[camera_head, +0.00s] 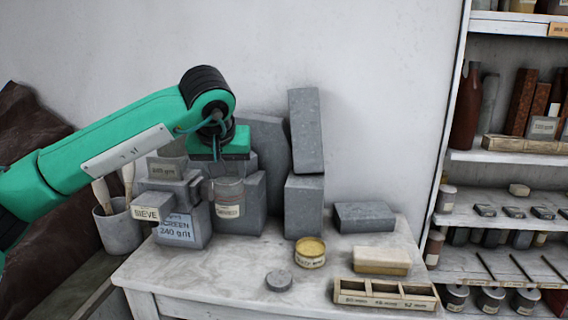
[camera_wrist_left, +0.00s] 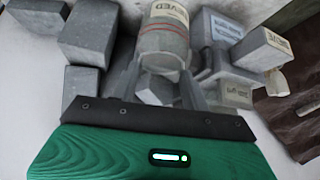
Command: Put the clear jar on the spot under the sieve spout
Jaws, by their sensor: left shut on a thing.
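The clear jar (camera_head: 229,192) has a pale label and a red line near its top. My left gripper (camera_head: 222,168) is shut on it from above and holds it in front of the grey blocks. In the left wrist view the jar (camera_wrist_left: 163,45) sits between the fingers (camera_wrist_left: 163,88), its label reading roughly "SIEVED". The sieve is a grey box (camera_head: 182,232) with a "SCREEN 240 grit" label and a grey piece marked "SIEVE" (camera_head: 145,213) jutting out at its left. I cannot make out the spot under the spout. My right gripper is not in view.
A grey pot with brushes (camera_head: 119,232) stands left of the sieve. Grey blocks (camera_head: 304,205) stand behind and right. A yellow-topped tin (camera_head: 310,252), a grey disc (camera_head: 279,281), a pale block (camera_head: 381,261) and a divided tray (camera_head: 385,300) occupy the table's right. The front left tabletop (camera_head: 200,275) is clear.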

